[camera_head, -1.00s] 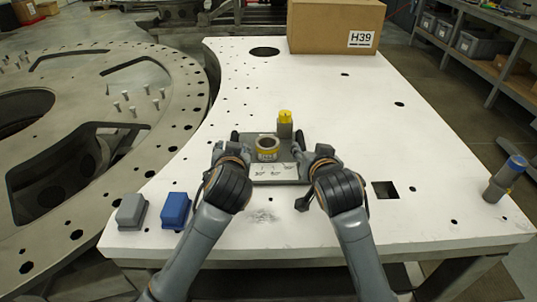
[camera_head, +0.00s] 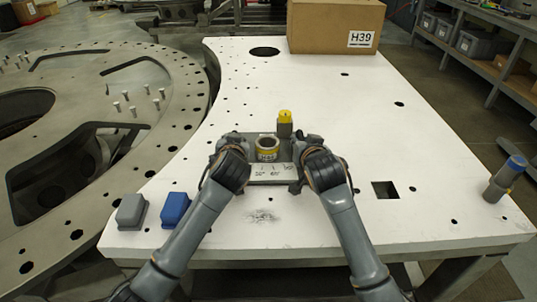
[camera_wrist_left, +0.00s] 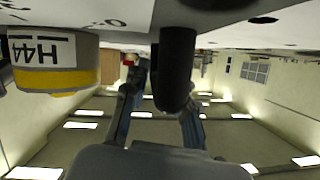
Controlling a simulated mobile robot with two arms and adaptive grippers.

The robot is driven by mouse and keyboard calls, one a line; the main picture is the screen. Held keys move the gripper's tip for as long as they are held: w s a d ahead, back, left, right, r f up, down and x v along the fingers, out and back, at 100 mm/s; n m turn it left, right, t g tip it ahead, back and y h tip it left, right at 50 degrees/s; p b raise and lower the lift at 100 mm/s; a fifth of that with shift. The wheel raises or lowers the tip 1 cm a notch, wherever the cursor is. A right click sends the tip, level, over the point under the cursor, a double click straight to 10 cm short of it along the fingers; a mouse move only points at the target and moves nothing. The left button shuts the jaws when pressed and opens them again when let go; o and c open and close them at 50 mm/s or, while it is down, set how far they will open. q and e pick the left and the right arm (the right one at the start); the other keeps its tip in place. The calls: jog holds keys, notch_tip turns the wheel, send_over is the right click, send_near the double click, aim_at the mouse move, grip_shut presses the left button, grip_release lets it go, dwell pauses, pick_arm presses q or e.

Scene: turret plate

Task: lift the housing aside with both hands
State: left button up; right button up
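A cylinder with a yellow band and an H44 label (camera_wrist_left: 45,55) shows upside down at the upper left of the left wrist view. My left gripper (camera_head: 229,143) is at the plate's left side, with a dark finger (camera_wrist_left: 175,70) in the left wrist view. My right gripper (camera_head: 309,146) is at the plate's right side. The wrists partly hide both grippers, so finger gaps and contact are unclear.
A yellow-capped part (camera_head: 285,124) stands just behind the plate. Blue (camera_head: 176,209) and grey (camera_head: 131,211) blocks sit front left. A cardboard box (camera_head: 335,26) is at the back. A blue-topped cylinder (camera_head: 505,178) is far right, near a square hole (camera_head: 385,190). The white table's right middle is clear.

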pick_arm(q)
grip_shut()
pick_arm(e)
grip_shut()
pick_arm(q)
jog(key=shift+r, duration=0.3)
pick_arm(e)
jog(key=shift+r, duration=0.25)
pick_arm(q)
jog(key=shift+w, duration=0.15)
pick_arm(e)
jog(key=shift+w, duration=0.15)
